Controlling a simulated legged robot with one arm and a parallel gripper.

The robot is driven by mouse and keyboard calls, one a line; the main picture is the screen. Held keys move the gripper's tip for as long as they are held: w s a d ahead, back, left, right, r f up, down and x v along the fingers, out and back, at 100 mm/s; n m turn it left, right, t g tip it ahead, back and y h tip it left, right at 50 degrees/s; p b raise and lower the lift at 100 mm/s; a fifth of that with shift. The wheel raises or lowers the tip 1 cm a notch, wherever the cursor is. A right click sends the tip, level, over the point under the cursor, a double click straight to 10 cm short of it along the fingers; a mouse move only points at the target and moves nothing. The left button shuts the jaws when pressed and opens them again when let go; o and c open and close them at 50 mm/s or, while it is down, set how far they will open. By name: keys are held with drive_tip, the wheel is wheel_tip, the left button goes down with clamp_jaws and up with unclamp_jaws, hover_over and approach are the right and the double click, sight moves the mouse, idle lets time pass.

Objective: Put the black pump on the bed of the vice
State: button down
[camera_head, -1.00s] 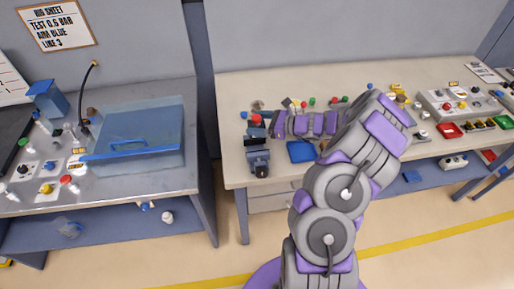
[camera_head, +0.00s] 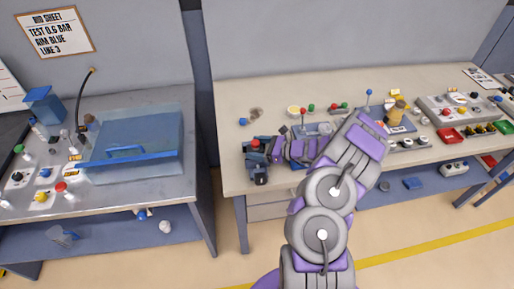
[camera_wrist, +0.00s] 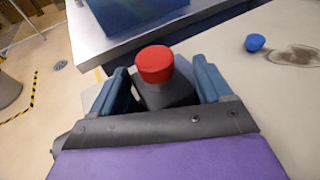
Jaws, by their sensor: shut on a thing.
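The black pump (camera_wrist: 172,94) with its red cap (camera_wrist: 155,64) stands between the two blue fingers of my gripper (camera_wrist: 162,80) in the wrist view. My gripper is shut on it. In the head view the pump's red cap (camera_head: 255,145) shows at the end of my arm, over the blue vice (camera_head: 260,170) at the left front of the right bench. My gripper (camera_head: 262,151) and the pump cover most of the vice bed. I cannot tell whether the pump touches the bed.
A blue cap (camera_wrist: 255,42) and a dark stain (camera_wrist: 297,55) lie on the bench behind the vice. Several knobs, a yellow-topped bottle (camera_head: 397,111) and a control box (camera_head: 457,106) stand to the right. The left bench holds a blue clear tank (camera_head: 160,135).

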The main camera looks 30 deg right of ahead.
unclamp_jaws()
drive_tip(key=shift+f, duration=0.1)
drive_tip(key=shift+a, duration=0.1)
